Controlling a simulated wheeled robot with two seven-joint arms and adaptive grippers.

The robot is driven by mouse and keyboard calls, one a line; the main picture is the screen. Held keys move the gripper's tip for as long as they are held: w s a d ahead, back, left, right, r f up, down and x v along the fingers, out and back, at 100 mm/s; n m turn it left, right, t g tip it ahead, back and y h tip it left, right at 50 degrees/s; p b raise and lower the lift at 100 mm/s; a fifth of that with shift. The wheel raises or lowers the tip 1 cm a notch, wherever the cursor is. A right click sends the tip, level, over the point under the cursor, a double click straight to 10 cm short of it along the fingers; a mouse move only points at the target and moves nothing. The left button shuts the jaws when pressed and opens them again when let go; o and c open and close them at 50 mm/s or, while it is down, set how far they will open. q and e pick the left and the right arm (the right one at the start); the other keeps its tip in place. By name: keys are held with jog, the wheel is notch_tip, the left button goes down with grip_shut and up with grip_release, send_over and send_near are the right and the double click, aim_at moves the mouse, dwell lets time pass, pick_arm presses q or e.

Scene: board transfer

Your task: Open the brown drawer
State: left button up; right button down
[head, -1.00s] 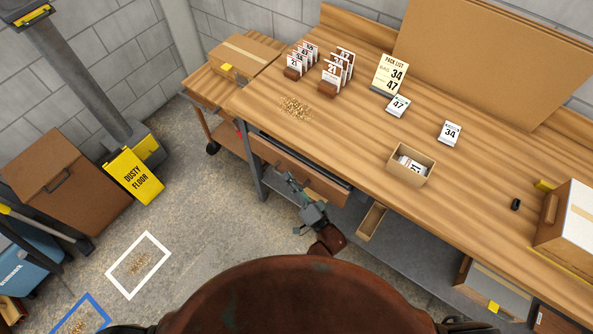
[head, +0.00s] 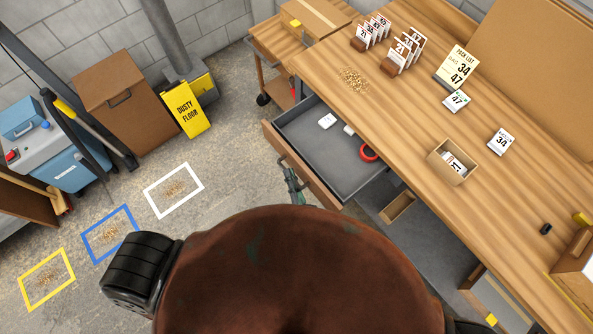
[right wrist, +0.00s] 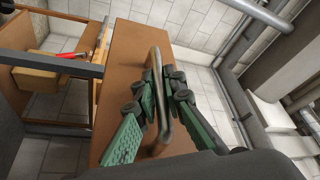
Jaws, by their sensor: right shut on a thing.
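The brown drawer (head: 275,138) under the workbench stands pulled out, its grey inside in view in the head view. It holds a red ring (head: 368,153) and small white items (head: 327,121). My right gripper (head: 291,180) is at the drawer front, partly hidden by my own body. In the right wrist view, the right gripper (right wrist: 163,88) has its green-padded fingers on both sides of the metal handle (right wrist: 157,57) and is shut on it. The brown drawer front (right wrist: 125,55) is behind the handle. My left gripper is not in view.
The wooden workbench (head: 400,130) carries number cards, a pick list sign (head: 457,68) and a small open box (head: 452,162). A yellow dusty floor sign (head: 188,108) and a brown bin (head: 127,92) stand left. Floor lies free between the drawer and the taped frames.

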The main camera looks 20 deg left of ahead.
jog(key=shift+s+f, duration=0.15)
jog(key=c, duration=2.3)
grip_release()
